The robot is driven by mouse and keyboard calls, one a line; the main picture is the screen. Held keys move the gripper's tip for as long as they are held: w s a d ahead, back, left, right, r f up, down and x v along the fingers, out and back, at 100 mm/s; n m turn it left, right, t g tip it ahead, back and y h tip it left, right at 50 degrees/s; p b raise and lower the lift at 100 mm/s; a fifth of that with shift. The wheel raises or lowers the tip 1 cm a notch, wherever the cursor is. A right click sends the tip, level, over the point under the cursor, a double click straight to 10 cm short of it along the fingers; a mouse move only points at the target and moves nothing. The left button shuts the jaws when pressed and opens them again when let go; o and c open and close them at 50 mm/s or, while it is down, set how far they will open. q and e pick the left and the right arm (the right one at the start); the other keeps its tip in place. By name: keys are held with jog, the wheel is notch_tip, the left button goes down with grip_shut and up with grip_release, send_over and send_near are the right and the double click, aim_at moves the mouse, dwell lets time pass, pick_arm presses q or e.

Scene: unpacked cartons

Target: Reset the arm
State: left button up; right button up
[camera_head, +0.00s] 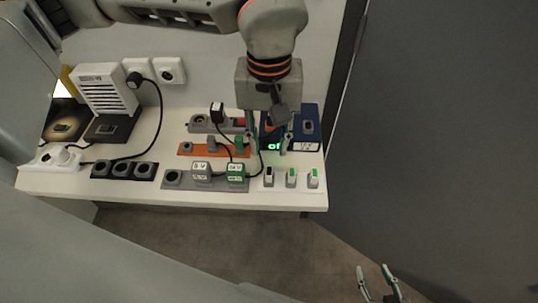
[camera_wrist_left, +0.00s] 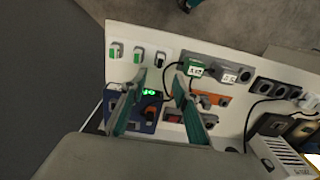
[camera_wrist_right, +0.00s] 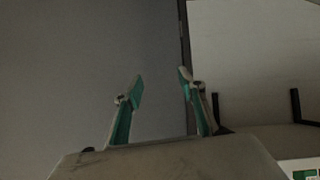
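My left gripper (camera_head: 269,148) hangs over the right part of the white table, in front of a blue device (camera_head: 307,127) with a lit green display. Its two fingers are apart with nothing between them, as the left wrist view (camera_wrist_left: 160,84) also shows. The blue device (camera_wrist_left: 146,123) is partly hidden behind the fingers there. My right gripper (camera_head: 378,272) is low at the bottom right, off the table, over the floor. Its fingers are apart and empty in the right wrist view (camera_wrist_right: 161,78), with a plain grey surface behind them.
The white table (camera_head: 290,203) holds several switches (camera_head: 291,178), a green adapter (camera_head: 236,174), a white adapter (camera_head: 201,172), an orange strip (camera_head: 214,150), a black socket strip (camera_head: 123,170) and a white vented box (camera_head: 106,89). Black cables cross it. A grey panel (camera_head: 450,120) stands on the right.

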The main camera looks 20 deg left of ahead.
pick_arm(q)
jog(key=shift+r, duration=1.55)
